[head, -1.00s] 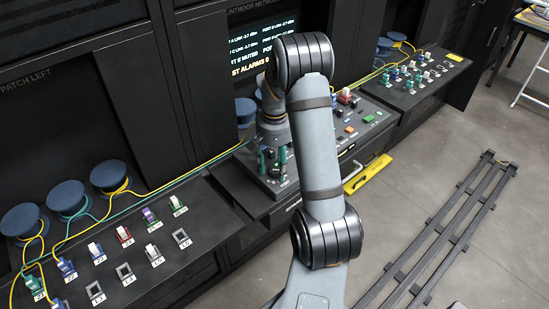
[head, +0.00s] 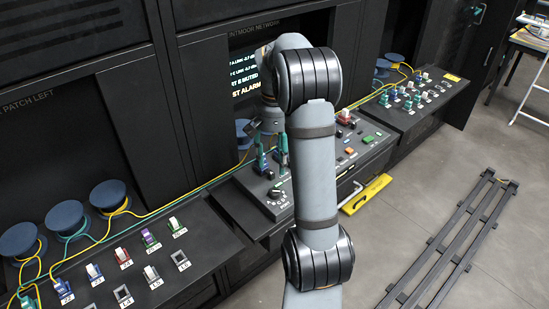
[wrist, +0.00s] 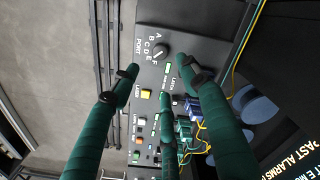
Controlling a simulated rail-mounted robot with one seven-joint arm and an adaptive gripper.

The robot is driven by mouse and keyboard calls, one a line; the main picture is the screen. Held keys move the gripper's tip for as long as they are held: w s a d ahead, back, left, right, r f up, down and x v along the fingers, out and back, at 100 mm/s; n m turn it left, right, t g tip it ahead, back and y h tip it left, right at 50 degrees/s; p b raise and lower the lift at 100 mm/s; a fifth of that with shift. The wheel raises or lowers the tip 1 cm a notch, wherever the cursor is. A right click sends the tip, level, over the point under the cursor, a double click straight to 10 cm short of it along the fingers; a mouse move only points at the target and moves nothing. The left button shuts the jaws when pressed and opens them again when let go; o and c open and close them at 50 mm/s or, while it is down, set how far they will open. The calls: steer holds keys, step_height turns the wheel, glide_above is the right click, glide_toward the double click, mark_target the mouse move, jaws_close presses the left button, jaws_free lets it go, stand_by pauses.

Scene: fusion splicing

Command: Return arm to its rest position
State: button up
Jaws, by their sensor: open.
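My arm rises through the middle of the head view and bends over toward the central console. My gripper (head: 272,168) hangs from its wrist above that console (head: 245,178), its teal fingers pointing down and partly hidden by my arm. In the wrist view my gripper (wrist: 160,76) shows several teal fingers spread apart, with nothing held between them. The console's dark knob (wrist: 161,52) with letters around it shows beyond the fingertips. The fingers look clear of the panel.
A left shelf (head: 205,262) holds several coloured connectors and blue spools. A right shelf (head: 445,98) holds more connectors. Yellow and teal cables run along the console's back. Floor rails (head: 445,245) lie to the right.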

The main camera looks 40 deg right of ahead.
mark_target(274, 191)
steer(key=shift+f, duration=0.1)
step_height(274, 191, down, 12)
steer(key=shift+r, duration=0.1)
stand_by(0.5)
stand_by(0.4)
